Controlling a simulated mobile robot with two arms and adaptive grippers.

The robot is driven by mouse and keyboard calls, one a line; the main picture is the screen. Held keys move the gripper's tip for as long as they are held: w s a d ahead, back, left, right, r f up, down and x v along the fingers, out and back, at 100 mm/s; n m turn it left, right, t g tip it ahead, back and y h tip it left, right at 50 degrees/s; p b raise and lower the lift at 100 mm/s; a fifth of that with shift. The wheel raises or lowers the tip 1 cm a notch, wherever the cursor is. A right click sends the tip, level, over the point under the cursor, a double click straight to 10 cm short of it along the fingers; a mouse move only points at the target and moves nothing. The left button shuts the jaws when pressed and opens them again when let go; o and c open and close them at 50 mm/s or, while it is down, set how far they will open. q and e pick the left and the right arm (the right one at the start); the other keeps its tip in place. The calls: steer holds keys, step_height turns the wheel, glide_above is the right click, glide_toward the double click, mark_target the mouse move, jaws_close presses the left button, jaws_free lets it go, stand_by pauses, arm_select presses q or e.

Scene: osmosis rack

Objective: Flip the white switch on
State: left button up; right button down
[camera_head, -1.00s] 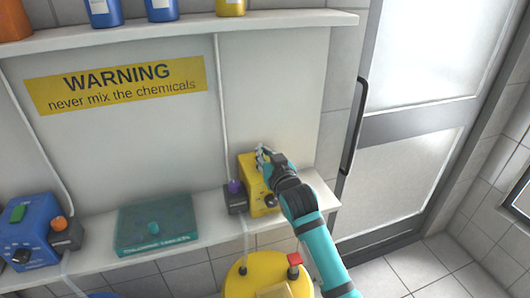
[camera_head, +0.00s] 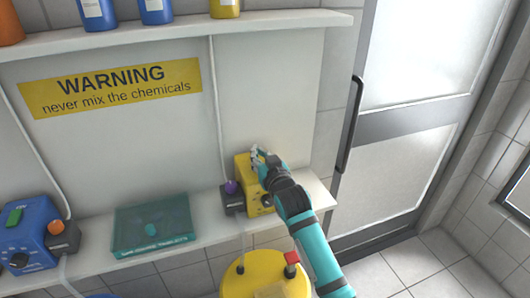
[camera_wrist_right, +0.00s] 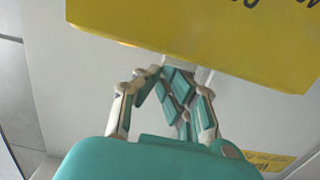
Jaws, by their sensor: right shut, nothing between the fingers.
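A yellow box-shaped device (camera_head: 246,182) stands on the lower shelf at the right, with a dark knob on its front. It fills the top of the right wrist view (camera_wrist_right: 200,35). My right gripper (camera_head: 260,156) is at the top of this box, its fingers shut and empty. In the right wrist view its fingertips (camera_wrist_right: 170,74) are close together at the box's lower edge in that picture; I cannot tell whether they touch it. The white switch cannot be made out clearly; the gripper covers that part of the box. My left gripper is not in view.
A dark socket with a purple knob (camera_head: 231,187) sits left of the yellow box. A teal box (camera_head: 153,226) and a blue device (camera_head: 33,232) with a green switch are further left on the lower shelf (camera_head: 207,228). A yellow container (camera_head: 250,283) with a red cap is below.

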steer(key=r, duration=0.1)
steer(key=r+p, duration=0.2)
steer(key=shift+w+r, duration=0.25)
steer(key=shift+r, duration=0.05)
steer(key=shift+s, duration=0.3)
steer(key=s+d+r+b, duration=0.2)
steer(key=s+r, duration=0.1)
steer(key=s, duration=0.5)
steer(key=shift+d+r, duration=0.3)
